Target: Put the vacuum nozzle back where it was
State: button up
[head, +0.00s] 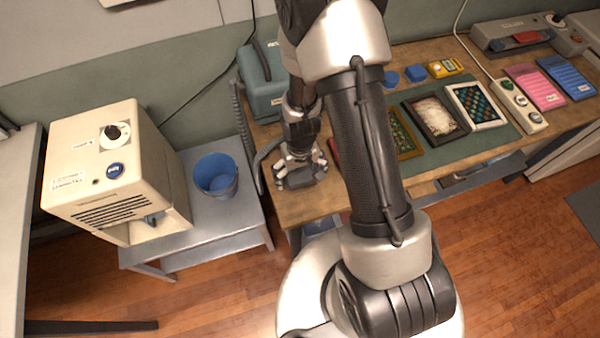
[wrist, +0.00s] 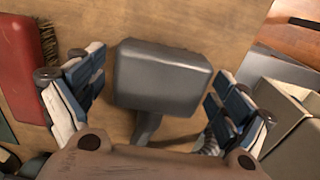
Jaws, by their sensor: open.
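The vacuum nozzle (wrist: 163,75) is a dark grey block with a short neck, lying on the wooden tabletop in the wrist view. In the head view the dark nozzle (head: 299,180) shows just under my gripper (head: 302,165), near the table's left front corner. My gripper (wrist: 156,95) is open, with one finger pad on each side of the nozzle and small visible gaps. A ribbed hose (head: 240,115) hangs at the table's left edge beside a teal case (head: 262,85). Where the hose meets the nozzle is hidden.
A red brush (wrist: 22,65) lies left of the nozzle in the wrist view. Framed pictures (head: 435,117) lie on a green mat (head: 455,153) to the right. A grey side table (head: 235,222) holds a blue bucket (head: 216,176) and a beige machine (head: 105,165).

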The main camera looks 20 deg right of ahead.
notch_tip(320, 180, up, 12)
jog(key=p, duration=0.4)
notch_tip(320, 180, up, 11)
jog(key=t, duration=0.1)
send_over(300, 173)
jog(key=s+r+t, duration=0.3)
jog(key=s+r, duration=1.2)
jog(key=r, duration=0.2)
jog(key=shift+t, duration=0.3)
jog(key=shift+w+r, duration=0.1)
jog(key=shift+f+b, duration=0.8)
jog(key=shift+b, duration=0.05)
